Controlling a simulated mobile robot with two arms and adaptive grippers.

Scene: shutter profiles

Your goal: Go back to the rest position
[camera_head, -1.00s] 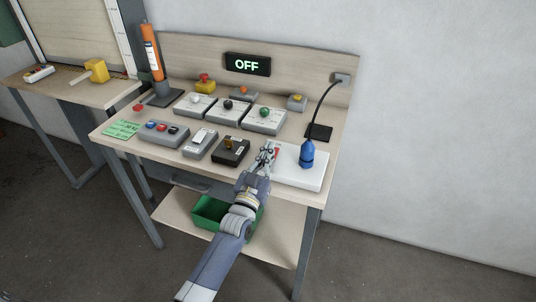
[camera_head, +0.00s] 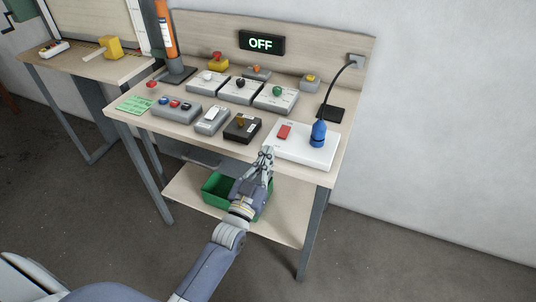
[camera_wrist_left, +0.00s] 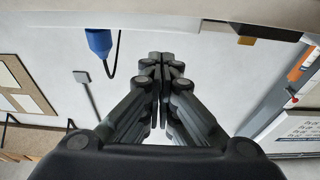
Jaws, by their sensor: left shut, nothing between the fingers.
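My left gripper (camera_head: 267,152) is shut and empty in the head view. Its fingertips are at the front edge of the workbench (camera_head: 334,168), just left of the white box (camera_head: 300,158) with a red switch (camera_head: 284,131) on top. In the left wrist view, the fingers (camera_wrist_left: 160,60) are closed together with nothing between them. My right gripper is not in view.
The bench holds several grey control boxes (camera_head: 175,112), a dark box (camera_head: 242,127), a blue plug (camera_head: 318,133) on a black cable, and an orange tube (camera_head: 165,28). A green bin (camera_head: 213,186) sits on the shelf below. Floor to the right is clear.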

